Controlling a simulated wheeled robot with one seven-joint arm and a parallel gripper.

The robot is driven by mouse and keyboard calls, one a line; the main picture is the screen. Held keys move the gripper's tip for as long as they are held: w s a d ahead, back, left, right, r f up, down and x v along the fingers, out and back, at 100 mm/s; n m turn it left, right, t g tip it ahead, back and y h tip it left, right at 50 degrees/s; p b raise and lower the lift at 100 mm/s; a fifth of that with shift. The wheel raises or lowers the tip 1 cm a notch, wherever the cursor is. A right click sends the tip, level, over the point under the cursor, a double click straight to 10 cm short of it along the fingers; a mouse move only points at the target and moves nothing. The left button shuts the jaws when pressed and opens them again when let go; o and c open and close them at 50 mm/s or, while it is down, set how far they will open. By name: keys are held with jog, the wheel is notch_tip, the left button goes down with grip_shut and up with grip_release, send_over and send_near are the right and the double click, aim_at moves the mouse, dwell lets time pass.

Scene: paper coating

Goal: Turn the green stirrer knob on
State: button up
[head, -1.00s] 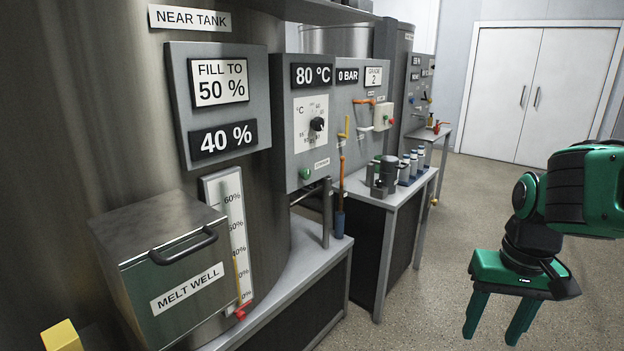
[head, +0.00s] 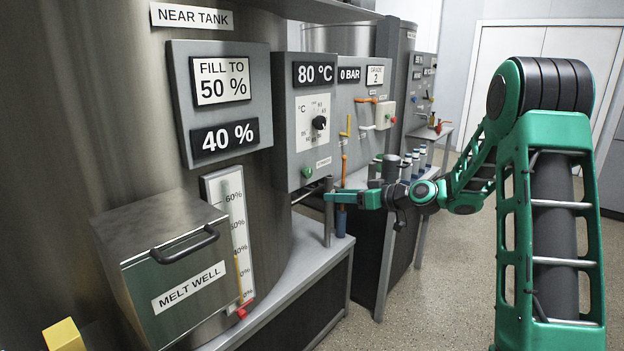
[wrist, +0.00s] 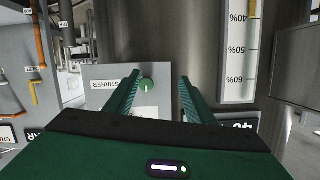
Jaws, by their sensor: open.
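The green stirrer knob (head: 307,172) is at the lower part of the grey control panel (head: 300,120), left of the stirrer label. In the wrist view the same knob (wrist: 147,84) appears upside down, between my two fingers and nearer the left one. My gripper (head: 328,198) is just below and right of the knob in the head view, pointing left. In the wrist view my gripper (wrist: 160,77) is open and empty, with no visible contact with the knob.
A black temperature dial (head: 319,122) is above the knob on the same panel. The tank's level gauge (head: 232,240) and the melt well box (head: 170,270) are to the left. A bench (head: 400,190) with small containers stands behind my gripper.

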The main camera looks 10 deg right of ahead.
aim_at(310, 173)
jog(key=w+a+t, duration=0.1)
jog(key=w, duration=0.3)
jog(key=w+a+r+t+y, duration=0.1)
jog(key=w+a, duration=0.1)
jog(key=w, duration=0.2)
jog(key=w+a+r, duration=0.1)
jog(key=w+a, duration=0.1)
jog(key=w, duration=0.2)
jog(key=shift+w+r+m+t, duration=0.1)
jog(key=shift+w+m+t, duration=0.2)
jog(key=shift+t, duration=0.1)
jog(key=shift+c, duration=0.3)
